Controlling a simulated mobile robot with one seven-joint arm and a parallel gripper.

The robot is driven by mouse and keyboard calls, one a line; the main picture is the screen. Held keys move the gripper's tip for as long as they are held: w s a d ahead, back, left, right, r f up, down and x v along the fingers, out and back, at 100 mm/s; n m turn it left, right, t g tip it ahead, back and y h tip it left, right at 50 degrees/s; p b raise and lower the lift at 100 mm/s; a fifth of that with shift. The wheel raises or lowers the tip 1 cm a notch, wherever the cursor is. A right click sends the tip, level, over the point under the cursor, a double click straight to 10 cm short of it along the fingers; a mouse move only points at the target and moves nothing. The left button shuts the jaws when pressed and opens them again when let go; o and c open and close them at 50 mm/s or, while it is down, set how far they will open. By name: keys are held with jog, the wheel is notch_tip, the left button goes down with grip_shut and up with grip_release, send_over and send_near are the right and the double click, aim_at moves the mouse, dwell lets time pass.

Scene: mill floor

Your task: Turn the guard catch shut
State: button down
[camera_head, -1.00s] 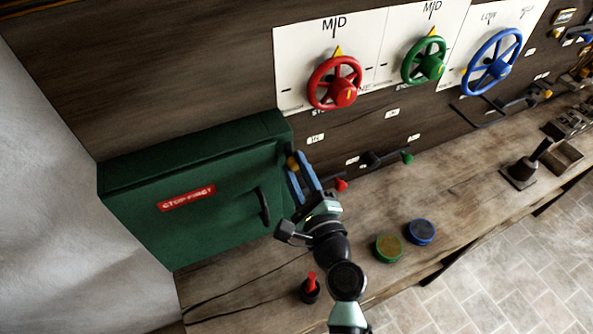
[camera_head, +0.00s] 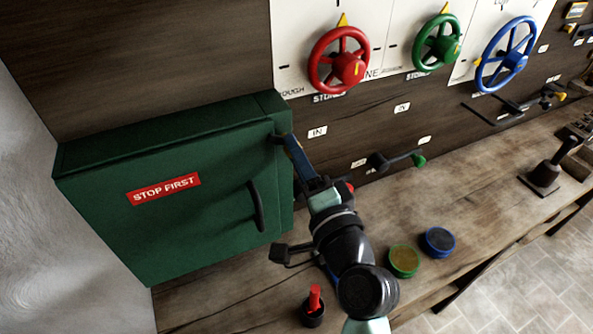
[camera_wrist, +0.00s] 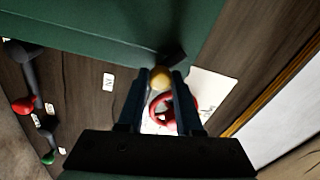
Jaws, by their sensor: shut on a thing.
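The guard catch shows in the wrist view as a yellow knob (camera_wrist: 160,77) with a dark piece beside it, at the edge of the green guard box (camera_head: 160,235). My gripper (camera_wrist: 160,88) is shut on the yellow knob, one finger on each side. In the head view my gripper (camera_head: 289,145) reaches up to the box's right side, near its upper right edge; the knob is hidden there. The box door is closed against the body, with a dark handle (camera_head: 257,206) and a red "STOP FIRST" label (camera_head: 164,189).
Red (camera_head: 339,60), green (camera_head: 437,43) and blue (camera_head: 506,54) handwheels are on the wall panel. A green-knobbed lever (camera_head: 418,160) sticks out to the right of my arm. A red-topped piece (camera_head: 314,306), a green disc (camera_head: 404,261) and a blue disc (camera_head: 438,241) are on the bench.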

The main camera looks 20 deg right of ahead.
jog(key=shift+n+y+b, duration=0.5)
jog(key=shift+n+b, duration=2.8)
jog(key=shift+n, duration=0.3)
jog(key=c, duration=0.6)
grip_release()
jog(key=s+b, duration=0.1)
jog(key=s, duration=0.3)
jog(key=s+b, duration=0.1)
jog(key=s, duration=0.3)
jog(key=s+f+b, duration=0.1)
jog(key=s, duration=0.4)
jog(key=shift+d, duration=0.3)
